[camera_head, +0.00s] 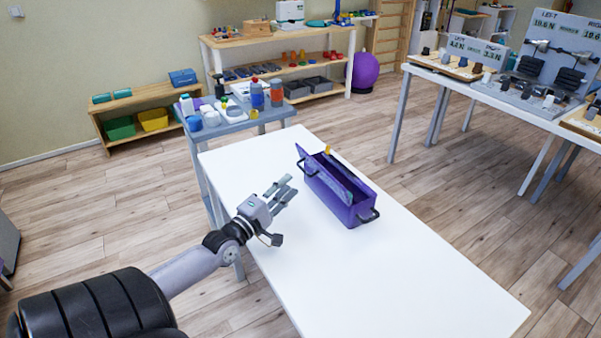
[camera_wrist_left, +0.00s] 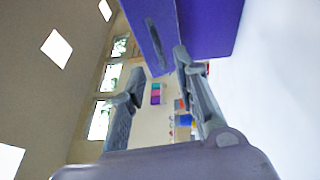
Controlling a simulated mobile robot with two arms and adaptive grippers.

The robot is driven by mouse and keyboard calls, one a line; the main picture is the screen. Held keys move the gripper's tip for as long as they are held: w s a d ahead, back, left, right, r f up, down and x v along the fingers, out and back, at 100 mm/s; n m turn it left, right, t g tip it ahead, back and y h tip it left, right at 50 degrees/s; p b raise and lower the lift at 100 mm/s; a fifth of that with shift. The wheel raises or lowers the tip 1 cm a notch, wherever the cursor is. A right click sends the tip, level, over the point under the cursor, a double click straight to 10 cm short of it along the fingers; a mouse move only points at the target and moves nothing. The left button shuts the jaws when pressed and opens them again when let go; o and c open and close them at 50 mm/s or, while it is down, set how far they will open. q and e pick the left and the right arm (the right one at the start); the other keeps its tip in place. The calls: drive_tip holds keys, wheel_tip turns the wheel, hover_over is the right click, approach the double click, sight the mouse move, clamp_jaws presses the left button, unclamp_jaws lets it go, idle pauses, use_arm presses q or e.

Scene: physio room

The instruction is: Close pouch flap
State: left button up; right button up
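The purple pouch (camera_head: 361,207), box-shaped with dark handles at its ends, stands on the white table (camera_head: 420,280). Its flap (camera_head: 322,176) stands raised along the pouch's left long side, so the pouch is open. In the left wrist view the purple flap (camera_wrist_left: 151,30) shows a dark strip, close beyond the fingers. My left gripper (camera_head: 286,188) is just left of the pouch, above the table, its fingers apart and empty. In the left wrist view the gripper (camera_wrist_left: 158,66) has one finger near the purple surface; whether they touch I cannot tell. My right gripper is not in view.
A small yellow item (camera_head: 327,150) shows at the pouch's far side. A grey side table (camera_head: 232,126) with bottles and cups adjoins the white table's far left. The near and right parts of the white table are clear.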

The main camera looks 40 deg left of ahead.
use_arm(q)
drive_tip(key=w, duration=0.6)
drive_tip(key=shift+w+a+r, duration=0.3)
drive_tip(key=shift+w+r, duration=0.05)
clamp_jaws()
